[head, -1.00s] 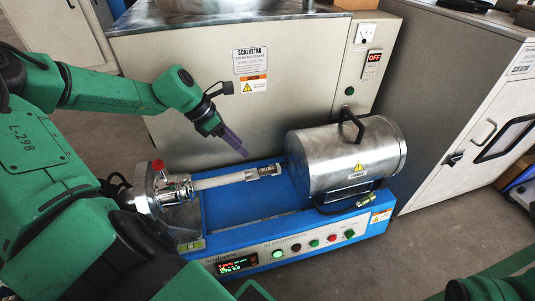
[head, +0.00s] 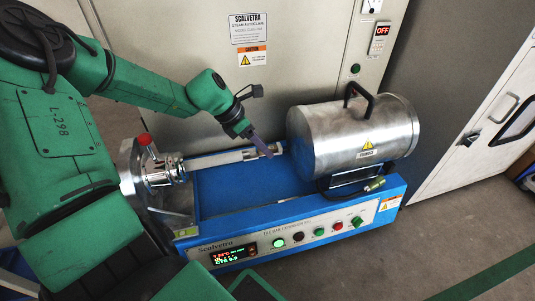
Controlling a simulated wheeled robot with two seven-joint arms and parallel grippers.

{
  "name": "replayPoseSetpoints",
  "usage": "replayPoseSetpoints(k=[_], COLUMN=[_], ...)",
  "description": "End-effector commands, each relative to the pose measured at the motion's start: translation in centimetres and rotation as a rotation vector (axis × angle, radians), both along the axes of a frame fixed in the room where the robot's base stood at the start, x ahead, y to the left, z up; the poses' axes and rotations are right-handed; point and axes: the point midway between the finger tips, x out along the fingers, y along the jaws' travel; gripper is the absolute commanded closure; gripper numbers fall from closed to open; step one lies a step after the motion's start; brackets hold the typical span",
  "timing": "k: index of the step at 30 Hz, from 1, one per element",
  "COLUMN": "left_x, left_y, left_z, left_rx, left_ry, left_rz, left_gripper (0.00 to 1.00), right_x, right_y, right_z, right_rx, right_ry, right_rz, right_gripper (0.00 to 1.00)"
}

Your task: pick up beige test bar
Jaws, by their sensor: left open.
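The pale beige test bar (head: 214,160) lies level over the blue machine (head: 245,199). Its left end sits at the metal clamp (head: 165,172) with the red knob. Its right end meets a small metallic piece near the steel cylinder (head: 352,138). My left gripper (head: 264,151) is open, pointing down at the right end of the bar. Its fingers overlap that end in the picture and partly hide it. I cannot tell whether they touch it. My right gripper is not in view.
The steel cylinder with a black handle stands close to the right of my left gripper. The grey autoclave cabinet (head: 190,45) rises behind the machine. A control panel with a lit display (head: 235,252) runs along its front. Open floor lies at the lower right.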

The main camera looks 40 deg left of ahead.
Motion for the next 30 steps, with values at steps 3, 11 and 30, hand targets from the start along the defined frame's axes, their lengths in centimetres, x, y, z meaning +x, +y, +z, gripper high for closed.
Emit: replayPoseSetpoints(k=[3,11,30], left_x=[0.1,0.1,0.2], left_y=[0.0,0.0,0.0], left_z=[0.1,0.1,5.4], left_rx=[0.000,0.000,0.001], left_ry=[-0.002,-0.001,-0.005], left_rz=[0.001,0.001,0.000], left_gripper=[0.42,1.00,1.00], right_x=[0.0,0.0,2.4], right_y=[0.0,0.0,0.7], right_z=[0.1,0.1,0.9], right_rx=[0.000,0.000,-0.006], right_ry=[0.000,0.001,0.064], right_rz=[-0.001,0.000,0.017], right_gripper=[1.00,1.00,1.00])
